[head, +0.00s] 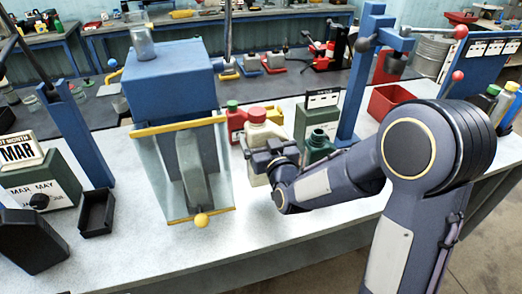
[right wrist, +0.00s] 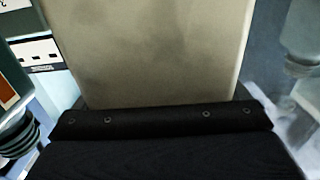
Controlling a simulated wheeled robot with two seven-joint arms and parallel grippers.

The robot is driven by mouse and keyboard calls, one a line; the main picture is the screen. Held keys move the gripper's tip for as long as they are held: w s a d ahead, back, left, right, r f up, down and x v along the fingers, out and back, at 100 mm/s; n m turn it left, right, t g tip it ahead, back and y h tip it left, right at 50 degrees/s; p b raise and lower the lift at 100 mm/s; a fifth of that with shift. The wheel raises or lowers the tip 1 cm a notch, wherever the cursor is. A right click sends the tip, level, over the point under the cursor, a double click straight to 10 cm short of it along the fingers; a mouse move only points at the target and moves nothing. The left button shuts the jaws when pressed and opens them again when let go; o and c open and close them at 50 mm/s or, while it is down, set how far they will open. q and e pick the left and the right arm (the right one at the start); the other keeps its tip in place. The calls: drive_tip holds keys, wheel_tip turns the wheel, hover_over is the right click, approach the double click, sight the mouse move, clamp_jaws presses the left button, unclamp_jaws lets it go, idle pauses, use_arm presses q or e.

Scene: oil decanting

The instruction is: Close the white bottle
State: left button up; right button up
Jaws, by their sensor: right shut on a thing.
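The white bottle (head: 256,134) is cream coloured and stands upright near the middle of the bench, right of the blue machine. A red cap (head: 257,114) is on its top; I cannot tell how tightly it sits. My right gripper (head: 266,157) is shut on the bottle's body from the front right and hides part of it. In the right wrist view the bottle's flat cream side (right wrist: 150,55) fills the space beyond the dark gripper. The bottle's base is partly hidden by the gripper. My left gripper is not in view.
The blue machine (head: 170,80) with a clear guard stands close left of the bottle. A red bin (head: 391,101) is further right. The front bench strip is clear.

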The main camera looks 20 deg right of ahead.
drive_tip(key=w+f, duration=0.2)
drive_tip(key=shift+w+f, duration=0.4)
drive_tip(key=f, duration=0.2)
drive_tip(key=f+p, duration=0.1)
drive_tip(key=shift+w+f, duration=0.2)
drive_tip(key=shift+f, duration=0.15)
drive_tip(key=shift+f, duration=0.2)
drive_tip(key=o, duration=1.5)
